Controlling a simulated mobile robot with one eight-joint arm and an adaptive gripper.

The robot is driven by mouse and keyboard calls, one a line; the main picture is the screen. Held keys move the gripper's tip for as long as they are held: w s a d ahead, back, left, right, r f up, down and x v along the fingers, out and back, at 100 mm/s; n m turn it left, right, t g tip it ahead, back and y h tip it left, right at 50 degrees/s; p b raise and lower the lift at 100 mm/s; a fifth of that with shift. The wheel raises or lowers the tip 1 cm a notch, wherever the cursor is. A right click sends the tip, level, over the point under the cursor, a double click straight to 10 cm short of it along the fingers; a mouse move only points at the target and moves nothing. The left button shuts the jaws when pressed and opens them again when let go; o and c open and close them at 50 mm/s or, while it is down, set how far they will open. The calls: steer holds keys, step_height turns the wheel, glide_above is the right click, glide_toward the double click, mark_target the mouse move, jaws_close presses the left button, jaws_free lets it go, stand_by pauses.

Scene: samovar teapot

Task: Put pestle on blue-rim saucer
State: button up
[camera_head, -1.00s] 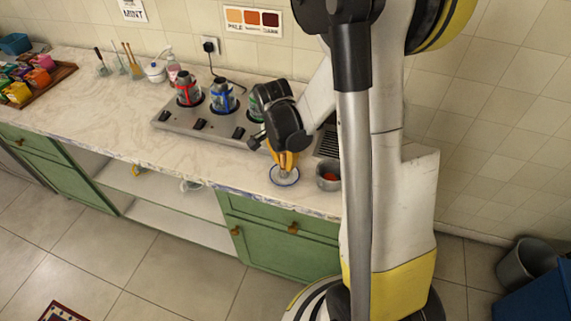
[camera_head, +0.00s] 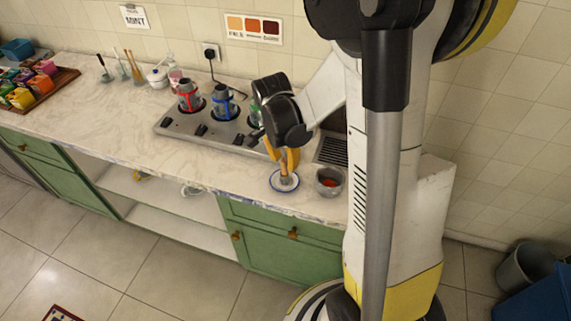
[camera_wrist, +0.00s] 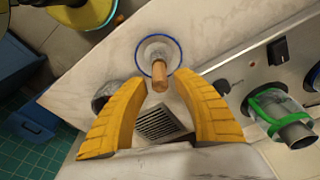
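The pestle (camera_head: 284,171), with a wooden handle, stands roughly upright on the blue-rim saucer (camera_head: 274,186) near the counter's front edge. In the wrist view the pestle (camera_wrist: 160,76) points up toward the camera, its lower end inside the saucer (camera_wrist: 143,50). My gripper (camera_head: 284,157) is just above the saucer. In the wrist view its yellow fingers (camera_wrist: 160,78) are apart on either side of the handle's top, with a gap showing on both sides.
A grey metal bowl (camera_head: 328,185) with something red inside stands right of the saucer. Behind is a steel stove (camera_head: 175,126) with red-, blue- and green-banded pots. A dark vent grille (camera_wrist: 160,122) lies in the counter. The counter left of the saucer is clear.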

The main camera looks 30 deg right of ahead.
mark_target(282, 179)
steer(key=s+a+r+n+t+p, duration=0.1)
steer(key=s+a+r+n, duration=0.15)
steer(key=r, duration=0.45)
steer(key=s+a+r+n+t+p, duration=0.1)
steer(key=a+r+n+t, duration=0.2)
steer(key=r, duration=0.4)
steer(key=s+a+r+n+t+y, duration=0.1)
steer(key=s+a+r+n+t, duration=0.1)
steer(key=s+a+r+n, duration=0.2)
steer(key=s+a+n, duration=0.3)
steer(key=a+n, duration=0.1)
steer(key=n, duration=0.1)
steer(key=shift+s+r+t+y, duration=0.2)
steer(key=shift+r+t+y, duration=0.15)
steer(key=shift+t+y, duration=0.05)
steer(key=shift+d, duration=0.1)
